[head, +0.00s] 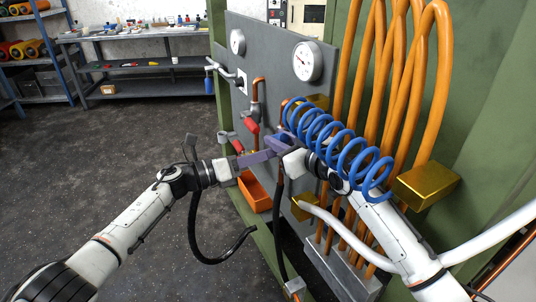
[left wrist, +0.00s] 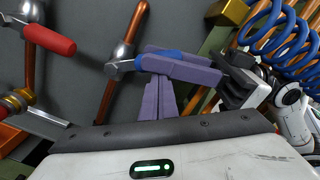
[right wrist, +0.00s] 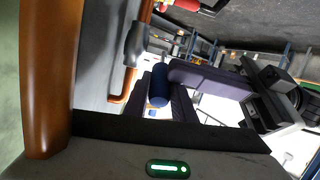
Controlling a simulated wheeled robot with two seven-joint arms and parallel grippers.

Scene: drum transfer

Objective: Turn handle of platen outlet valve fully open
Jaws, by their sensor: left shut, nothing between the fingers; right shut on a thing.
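A valve with a blue handle (right wrist: 160,86) sits on the grey panel; its metal stem (left wrist: 120,64) shows in the left wrist view. My right gripper (head: 277,143) is shut around this handle, its purple fingers on both sides of it. In the left wrist view, blue shows between the right fingers (left wrist: 178,66). My left gripper (left wrist: 158,88) is shut and empty, just below the right fingers; in the head view its purple fingers (head: 258,157) lie close beside them. No label naming the valve is readable, and its mounting is partly hidden by the grippers.
A red-handled valve (head: 250,127) with copper pipe is left of the grippers. Gauges (head: 307,61) are above. A blue coiled hose (head: 340,148) lies over my right arm, with orange hoses (head: 395,80) behind. An orange bin (head: 254,192) is below. The floor at left is clear.

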